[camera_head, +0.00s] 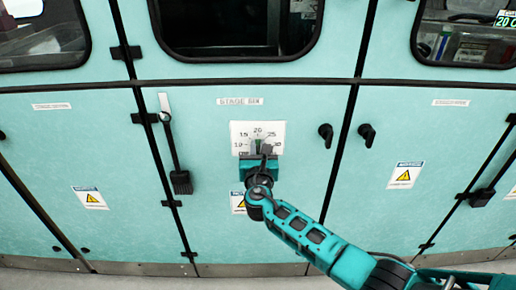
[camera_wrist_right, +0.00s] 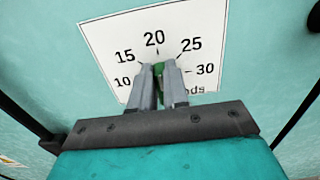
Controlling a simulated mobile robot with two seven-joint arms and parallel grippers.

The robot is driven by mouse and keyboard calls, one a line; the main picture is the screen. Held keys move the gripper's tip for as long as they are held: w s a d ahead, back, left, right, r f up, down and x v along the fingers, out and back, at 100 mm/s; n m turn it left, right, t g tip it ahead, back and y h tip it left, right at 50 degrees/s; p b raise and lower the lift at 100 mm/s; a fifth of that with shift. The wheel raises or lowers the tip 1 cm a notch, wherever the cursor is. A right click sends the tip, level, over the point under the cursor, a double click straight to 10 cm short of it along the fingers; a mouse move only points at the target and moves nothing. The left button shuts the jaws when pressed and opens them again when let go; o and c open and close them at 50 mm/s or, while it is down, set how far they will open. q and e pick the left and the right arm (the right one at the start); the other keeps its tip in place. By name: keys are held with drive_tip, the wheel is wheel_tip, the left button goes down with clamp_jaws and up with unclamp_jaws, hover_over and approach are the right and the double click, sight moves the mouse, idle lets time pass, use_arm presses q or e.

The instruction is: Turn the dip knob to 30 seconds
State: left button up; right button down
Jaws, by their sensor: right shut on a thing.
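The white dip dial plate (camera_head: 272,129) is on the teal cabinet front under the label "STAGE 05W" or similar. It reads 10, 15, 20, 25 and 30 in the right wrist view (camera_wrist_right: 205,22). The green dip knob (camera_wrist_right: 159,70) sits at the plate's lower middle, mostly hidden by my fingers. Its visible top end lies just below the 20; its exact pointing is unclear. My right gripper (camera_head: 262,150) is shut on the knob, with one finger on each side, also in the right wrist view (camera_wrist_right: 161,88). My left gripper is not in view.
A black hanging latch handle (camera_head: 180,182) is left of the dial. Two black door knobs (camera_head: 326,134) (camera_head: 367,134) are to its right. A dark window (camera_head: 236,25) is above. Free floor shows along the bottom edge.

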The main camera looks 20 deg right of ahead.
use_arm(q)
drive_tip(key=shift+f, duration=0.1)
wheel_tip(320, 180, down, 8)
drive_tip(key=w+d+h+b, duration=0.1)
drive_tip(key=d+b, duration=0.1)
drive_tip(key=b, duration=1)
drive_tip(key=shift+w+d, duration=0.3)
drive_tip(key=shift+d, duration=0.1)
use_arm(e)
drive_tip(key=m, duration=0.6)
drive_tip(key=d+f+m, duration=0.1)
drive_tip(key=m, duration=0.5)
drive_tip(key=f+m, duration=0.1)
drive_tip(key=m, duration=0.5)
drive_tip(key=shift+s+d, duration=0.25)
drive_tip(key=shift+d, duration=0.15)
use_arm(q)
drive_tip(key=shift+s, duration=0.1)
use_arm(e)
drive_tip(key=shift+r, duration=0.1)
